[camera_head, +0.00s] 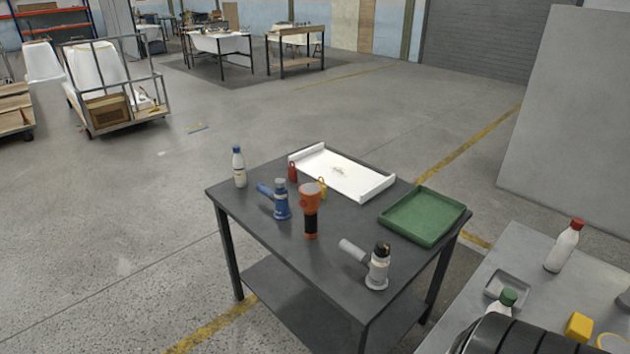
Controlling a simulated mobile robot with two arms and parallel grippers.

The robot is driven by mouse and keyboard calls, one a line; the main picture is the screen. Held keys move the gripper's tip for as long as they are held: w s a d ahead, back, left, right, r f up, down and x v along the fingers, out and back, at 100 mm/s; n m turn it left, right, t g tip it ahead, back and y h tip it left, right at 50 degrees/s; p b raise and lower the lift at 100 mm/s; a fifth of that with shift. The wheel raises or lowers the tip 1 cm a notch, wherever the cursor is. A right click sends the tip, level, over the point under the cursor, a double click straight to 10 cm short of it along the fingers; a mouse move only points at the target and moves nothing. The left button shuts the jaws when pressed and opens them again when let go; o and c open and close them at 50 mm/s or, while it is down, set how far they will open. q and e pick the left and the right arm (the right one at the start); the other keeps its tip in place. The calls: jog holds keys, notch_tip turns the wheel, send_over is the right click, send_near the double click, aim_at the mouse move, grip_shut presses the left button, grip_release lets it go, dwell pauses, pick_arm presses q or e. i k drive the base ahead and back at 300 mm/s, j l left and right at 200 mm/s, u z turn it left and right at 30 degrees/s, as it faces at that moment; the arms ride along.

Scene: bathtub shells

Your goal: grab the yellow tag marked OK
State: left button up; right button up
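A small yellow tag (322,187) stands on the dark table, near the front left end of the white tray-like shell (345,170). It is partly behind an orange and black flashlight-like tool (310,205). Its marking is too small to read. A similar red tag (292,172) stands to its left, at the shell's left end.
The dark table (262,222) also holds a white bottle (239,167), a blue tool (280,200), a grey tool (376,268) and a green tray (424,216). A grey bench (530,262) with bottles and a yellow block (578,326) is at right. Open floor lies left.

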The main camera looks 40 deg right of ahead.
aim_at(324, 188)
jog(key=i+z, duration=0.35)
jog(key=z, duration=0.15)
jog(key=i+j+z, duration=0.25)
jog(key=z, duration=0.2)
jog(key=i+j+z, duration=0.3)
jog(key=z, duration=0.2)
jog(key=i+j+z, duration=0.3)
jog(key=j+z, duration=0.15)
